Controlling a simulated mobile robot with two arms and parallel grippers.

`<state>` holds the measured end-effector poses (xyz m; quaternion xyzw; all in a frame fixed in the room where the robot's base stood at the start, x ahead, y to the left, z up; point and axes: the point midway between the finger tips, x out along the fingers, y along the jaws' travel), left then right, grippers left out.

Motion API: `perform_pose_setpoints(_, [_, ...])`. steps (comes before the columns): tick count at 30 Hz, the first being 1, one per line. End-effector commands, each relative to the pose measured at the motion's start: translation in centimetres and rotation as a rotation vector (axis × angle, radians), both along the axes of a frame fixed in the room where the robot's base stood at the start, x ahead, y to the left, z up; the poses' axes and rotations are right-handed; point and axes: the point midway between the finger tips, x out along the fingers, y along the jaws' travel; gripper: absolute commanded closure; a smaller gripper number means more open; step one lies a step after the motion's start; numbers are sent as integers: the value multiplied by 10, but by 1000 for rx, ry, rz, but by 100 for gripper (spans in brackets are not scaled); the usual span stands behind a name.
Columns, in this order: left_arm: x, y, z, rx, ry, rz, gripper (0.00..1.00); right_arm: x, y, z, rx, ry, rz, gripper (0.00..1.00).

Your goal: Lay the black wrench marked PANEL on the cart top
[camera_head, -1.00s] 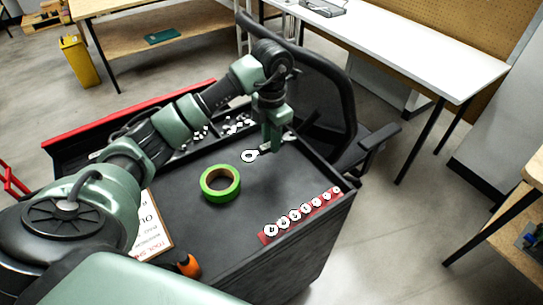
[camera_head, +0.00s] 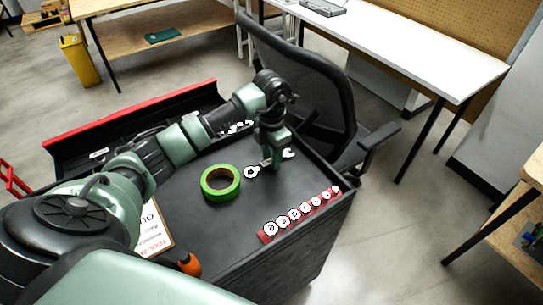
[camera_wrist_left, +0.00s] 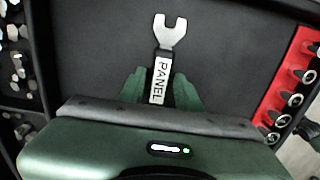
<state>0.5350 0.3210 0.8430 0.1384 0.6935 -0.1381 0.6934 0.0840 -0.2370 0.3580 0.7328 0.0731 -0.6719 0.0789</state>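The wrench (camera_wrist_left: 162,66) has a pale metal open jaw and a dark handle with a white label reading PANEL. In the head view its pale ring end (camera_head: 252,172) shows left of my left gripper (camera_head: 277,168) and its jaw end to the right. My left gripper is shut on the handle; in the left wrist view its green fingers (camera_wrist_left: 161,92) press in from both sides. The wrench is over the far part of the dark cart top (camera_head: 215,225), low; I cannot tell whether it touches. My right gripper is not in view.
A green tape roll (camera_head: 221,182) lies left of the wrench. A red rail with several sockets (camera_head: 300,214) runs along the right edge. A clipboard (camera_head: 153,232) and an orange-handled tool (camera_head: 189,263) lie near. A black chair (camera_head: 310,85) stands behind the cart. The middle is clear.

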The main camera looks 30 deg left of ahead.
Motion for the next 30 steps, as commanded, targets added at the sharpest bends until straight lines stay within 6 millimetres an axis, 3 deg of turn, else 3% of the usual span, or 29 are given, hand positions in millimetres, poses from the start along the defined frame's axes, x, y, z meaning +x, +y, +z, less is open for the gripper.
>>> perform_pose_setpoints(14, [1, 0, 10, 0, -3, 0, 55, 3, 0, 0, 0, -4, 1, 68])
perform_pose_setpoints(24, [1, 1, 80, 2, -6, 1, 55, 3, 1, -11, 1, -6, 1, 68])
perform_pose_setpoints(30, [1, 0, 112, 1, -3, 0, 55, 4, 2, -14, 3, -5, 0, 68])
